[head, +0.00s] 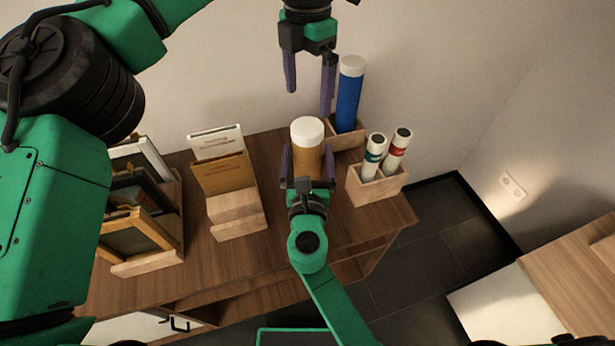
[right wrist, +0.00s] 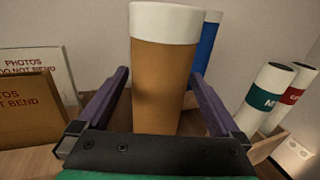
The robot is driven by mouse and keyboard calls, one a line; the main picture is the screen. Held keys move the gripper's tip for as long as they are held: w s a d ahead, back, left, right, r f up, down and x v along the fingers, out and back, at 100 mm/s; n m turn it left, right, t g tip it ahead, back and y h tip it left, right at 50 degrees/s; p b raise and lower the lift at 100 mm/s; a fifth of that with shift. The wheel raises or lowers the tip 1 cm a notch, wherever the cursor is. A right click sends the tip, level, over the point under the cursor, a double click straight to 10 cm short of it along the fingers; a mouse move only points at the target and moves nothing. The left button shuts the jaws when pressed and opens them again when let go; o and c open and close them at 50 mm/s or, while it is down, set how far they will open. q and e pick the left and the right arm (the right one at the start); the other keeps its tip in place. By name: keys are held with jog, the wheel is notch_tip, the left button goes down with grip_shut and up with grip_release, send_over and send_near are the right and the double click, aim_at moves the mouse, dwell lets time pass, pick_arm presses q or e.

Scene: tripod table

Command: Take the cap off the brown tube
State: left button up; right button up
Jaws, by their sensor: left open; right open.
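The brown tube (head: 308,160) stands upright on the wooden table with its white cap (head: 307,130) on top. In the right wrist view the tube (right wrist: 163,90) fills the middle, and its cap (right wrist: 165,23) sits on it. My right gripper (head: 308,158) is open, one finger on each side of the tube's body below the cap. In the right wrist view there seems to be a gap at each finger. My left gripper (head: 309,98) is open and empty, pointing down above and behind the cap. The tube's foot is hidden by my right gripper.
A blue tube (head: 348,100) with a white cap stands close behind right in a wooden holder. Two white tubes stand in a wooden box (head: 377,188) to the right. Envelopes (head: 222,170) in a rack and picture frames (head: 135,232) stand left. The wall is behind.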

aim_at(307, 126)
jog(key=shift+w, duration=0.1)
grip_shut()
pick_arm(q)
jog(key=shift+s+n+t+h, duration=0.3)
jog(key=shift+s+n, duration=0.3)
jog(key=shift+s, duration=0.45)
notch_tip(307, 126, up, 4)
jog(key=s+a+n+t+h, duration=0.1)
jog(key=s+a+n+t, duration=0.2)
pick_arm(e)
jog(key=shift+a, duration=0.1)
pick_arm(q)
jog(key=x, duration=0.8)
jog(key=d+x, duration=0.1)
jog(key=x, duration=0.3)
jog(key=shift+w+d, duration=0.1)
jog(key=shift+w, duration=0.35)
jog(key=c, duration=1.4)
jog(key=shift+r, duration=0.1)
jog(key=shift+c, duration=0.2)
jog(key=shift+r, duration=0.15)
jog(key=shift+r, duration=0.95)
